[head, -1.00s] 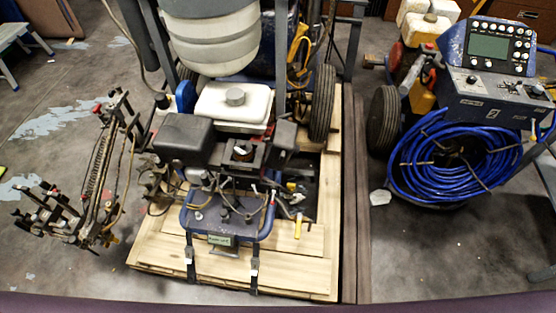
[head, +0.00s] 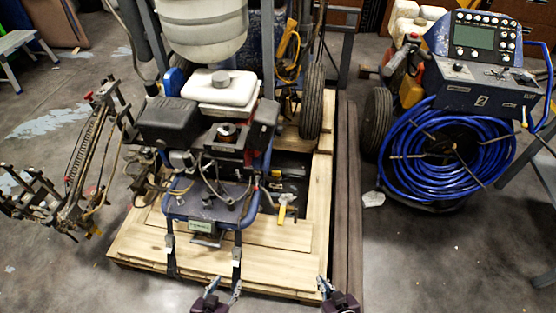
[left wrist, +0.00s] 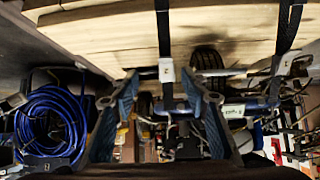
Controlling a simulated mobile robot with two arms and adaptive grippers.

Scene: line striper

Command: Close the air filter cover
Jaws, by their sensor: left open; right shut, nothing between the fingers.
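The line striper's engine stands on a wooden pallet (head: 290,235) in the head view. A black box-shaped cover (head: 168,118) sits at the engine's left, beside the white fuel tank (head: 220,88). It looks like the air filter cover, but I cannot tell whether it is open. A smaller dark housing (head: 263,114) is on the engine's right. My left gripper (head: 224,288) is low at the bottom edge, open and empty; its spread fingers also show in the left wrist view (left wrist: 159,78). My right gripper (head: 326,286) is shut and empty at the bottom, apart from the engine.
A blue frame bar (head: 203,205) and hanging straps (head: 236,255) stand in front of the engine. A spring-loaded arm assembly (head: 85,150) is at the left. A blue hose reel (head: 440,155) and a control box (head: 485,85) stand at the right. Floor at lower right is clear.

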